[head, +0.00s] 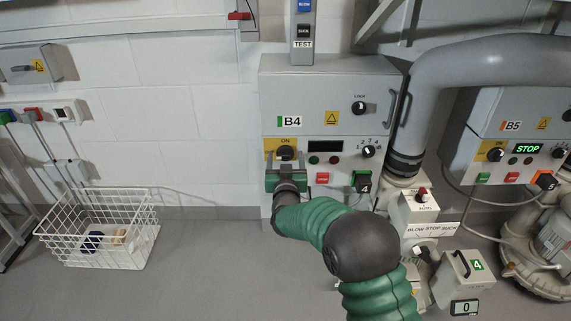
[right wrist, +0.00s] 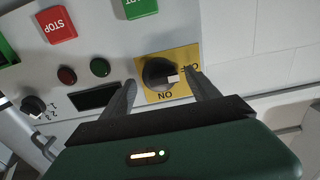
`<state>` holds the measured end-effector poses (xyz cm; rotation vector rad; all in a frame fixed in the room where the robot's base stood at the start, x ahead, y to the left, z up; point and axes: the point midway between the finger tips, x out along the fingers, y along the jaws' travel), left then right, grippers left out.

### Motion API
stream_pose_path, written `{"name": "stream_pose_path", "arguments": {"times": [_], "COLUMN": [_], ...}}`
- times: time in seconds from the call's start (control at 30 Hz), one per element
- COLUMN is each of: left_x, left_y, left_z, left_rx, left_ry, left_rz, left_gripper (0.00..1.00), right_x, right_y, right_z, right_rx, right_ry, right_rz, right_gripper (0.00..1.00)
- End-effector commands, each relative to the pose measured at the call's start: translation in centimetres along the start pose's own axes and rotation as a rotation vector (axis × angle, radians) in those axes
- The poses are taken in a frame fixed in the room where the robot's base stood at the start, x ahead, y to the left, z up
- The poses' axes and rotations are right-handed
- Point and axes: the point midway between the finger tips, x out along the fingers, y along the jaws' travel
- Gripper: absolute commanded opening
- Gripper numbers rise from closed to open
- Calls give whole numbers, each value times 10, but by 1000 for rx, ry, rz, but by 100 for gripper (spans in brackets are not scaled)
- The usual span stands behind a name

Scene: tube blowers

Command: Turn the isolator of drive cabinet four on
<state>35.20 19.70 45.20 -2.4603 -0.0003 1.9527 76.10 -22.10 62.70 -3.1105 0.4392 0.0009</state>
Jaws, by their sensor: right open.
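Drive cabinet four (head: 345,95) is the grey box labelled B4. Its isolator is a black rotary knob (right wrist: 160,73) on a yellow plate (right wrist: 187,85); the plate also shows in the head view (head: 273,143). In the right wrist view the knob's white mark points right, towards the OFF lettering and away from ON. My right gripper (head: 285,158) is open in front of the isolator. In the right wrist view its two fingers (right wrist: 161,82) stand on either side of the knob, with gaps visible. My left gripper is not in view.
The cabinet's display (head: 325,147) is dark. A red stop button (head: 322,178), a selector knob (head: 368,151) and a LINK knob (head: 358,107) sit nearby. Cabinet B5 (head: 490,125) shows STOP lit green. A grey pipe (head: 420,85) stands right; a wire basket (head: 105,255) is left.

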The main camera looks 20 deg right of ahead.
Motion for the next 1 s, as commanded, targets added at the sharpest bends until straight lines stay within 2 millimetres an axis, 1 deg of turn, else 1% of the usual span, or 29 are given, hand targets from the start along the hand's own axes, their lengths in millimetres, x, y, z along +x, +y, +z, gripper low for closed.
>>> {"name": "stream_pose_path", "arguments": {"times": [0.2,0.23,0.6,0.67,0.7,1.0], "left_x": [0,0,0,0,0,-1], "left_y": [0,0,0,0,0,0], "left_z": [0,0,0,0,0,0], "left_rx": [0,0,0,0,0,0], "left_ry": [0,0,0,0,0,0], "left_rz": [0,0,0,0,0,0], "left_gripper": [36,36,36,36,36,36], "right_x": [1,1,0,0,0,0], "right_y": [0,0,-1,-1,-1,-1], "right_z": [0,0,0,0,0,0], "right_rx": [0,0,0,0,0,41], "right_ry": [-1,-1,-1,-1,-1,-1], "right_rz": [0,0,-1,-1,-1,-2], "right_gripper": [70,67,19,11,9,9]}}
